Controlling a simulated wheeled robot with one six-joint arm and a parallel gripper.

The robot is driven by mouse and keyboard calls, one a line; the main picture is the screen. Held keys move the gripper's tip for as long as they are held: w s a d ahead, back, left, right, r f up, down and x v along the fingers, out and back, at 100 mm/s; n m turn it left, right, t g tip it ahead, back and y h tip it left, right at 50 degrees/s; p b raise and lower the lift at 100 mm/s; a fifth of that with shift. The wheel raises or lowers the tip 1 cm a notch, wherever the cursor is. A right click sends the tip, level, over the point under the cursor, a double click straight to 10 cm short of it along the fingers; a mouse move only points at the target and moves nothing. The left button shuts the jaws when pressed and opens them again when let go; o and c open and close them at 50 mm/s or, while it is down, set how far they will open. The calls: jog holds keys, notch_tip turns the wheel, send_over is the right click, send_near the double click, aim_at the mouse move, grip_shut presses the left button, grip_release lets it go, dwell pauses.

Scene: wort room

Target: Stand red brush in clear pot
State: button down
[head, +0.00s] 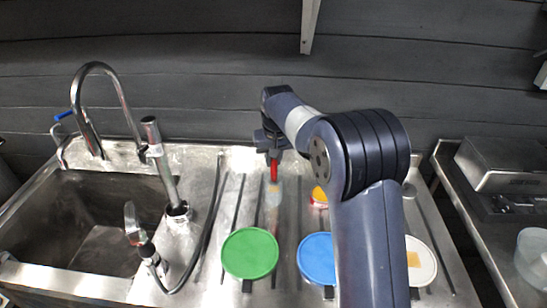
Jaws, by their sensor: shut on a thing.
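My gripper (270,150) is over the draining board, pointing down. It is shut on the red brush (274,171), which hangs upright below the jaws. Only a short red part of the brush shows clearly; its upper part is hidden by the jaws. A pale see-through shape that looks like the clear pot (272,192) is right below the red part. I cannot tell whether the brush's lower end is inside it or in front of it.
A green disc (250,253), a blue disc (317,257) and a white disc (421,261) are near the front. A small yellow and red thing (319,197) is right of the brush, partly behind my arm. A sink (95,225) with a tall tap (99,68) is left.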

jog(key=c, duration=1.3)
grip_release()
jog(key=shift+o, duration=0.2)
jog(key=v, duration=1)
jog(key=shift+r, duration=0.4)
jog(key=x, duration=1.1)
jog(key=shift+s, duration=0.1)
jog(key=shift+w+p+v, duration=0.25)
jog(key=shift+p+v, duration=0.35)
jog(key=shift+v, duration=0.5)
